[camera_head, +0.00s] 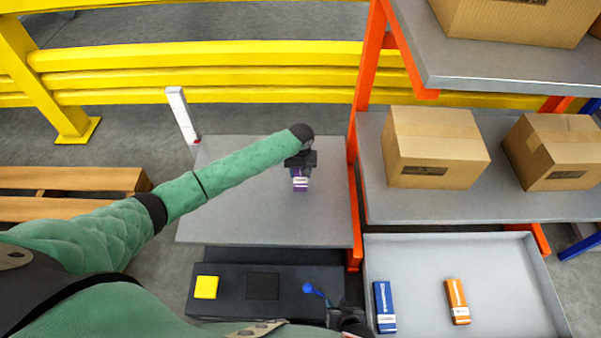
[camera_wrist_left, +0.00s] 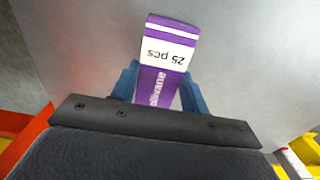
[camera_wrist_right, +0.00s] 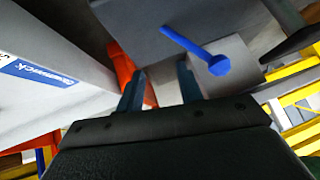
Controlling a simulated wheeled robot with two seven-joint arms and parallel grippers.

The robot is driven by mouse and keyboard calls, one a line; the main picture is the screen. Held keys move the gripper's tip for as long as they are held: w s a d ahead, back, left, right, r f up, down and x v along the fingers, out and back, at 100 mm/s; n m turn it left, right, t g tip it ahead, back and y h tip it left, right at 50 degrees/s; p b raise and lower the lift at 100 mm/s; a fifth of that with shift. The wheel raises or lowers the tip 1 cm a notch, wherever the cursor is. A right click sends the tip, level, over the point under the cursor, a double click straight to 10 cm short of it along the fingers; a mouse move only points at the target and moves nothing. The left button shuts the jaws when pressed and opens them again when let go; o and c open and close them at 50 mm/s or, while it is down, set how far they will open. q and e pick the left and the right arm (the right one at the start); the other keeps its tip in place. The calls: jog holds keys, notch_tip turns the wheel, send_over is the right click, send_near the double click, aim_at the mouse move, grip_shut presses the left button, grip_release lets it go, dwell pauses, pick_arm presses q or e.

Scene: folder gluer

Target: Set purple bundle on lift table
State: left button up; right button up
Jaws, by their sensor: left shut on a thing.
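The purple bundle (camera_head: 300,182) with a white band is at my left gripper (camera_head: 300,165), over the grey lift table (camera_head: 230,215). In the left wrist view the bundle (camera_wrist_left: 163,75) sits between the blue fingers of my left gripper (camera_wrist_left: 163,85), which is shut on it. I cannot tell whether the bundle touches the table top. My right gripper (camera_wrist_right: 160,90) shows two blue fingers apart with nothing between them. In the head view it is low in the picture, near the tray's left edge, and partly cut off.
A grey tray (camera_head: 420,265) at the right holds a blue bundle (camera_head: 384,306) and an orange bundle (camera_head: 457,301). An orange rack with cardboard boxes (camera_head: 433,147) stands beside the lift table. A dark panel with a yellow square (camera_head: 206,287) and a blue lever (camera_head: 312,290) is in front.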

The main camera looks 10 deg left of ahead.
aim_at(301, 174)
pick_arm(q)
jog(key=o, duration=0.9)
jog(key=shift+c, duration=0.2)
jog(key=shift+o, duration=0.8)
notch_tip(301, 174, up, 12)
jog(key=p, duration=0.1)
jog(key=shift+p, duration=0.3)
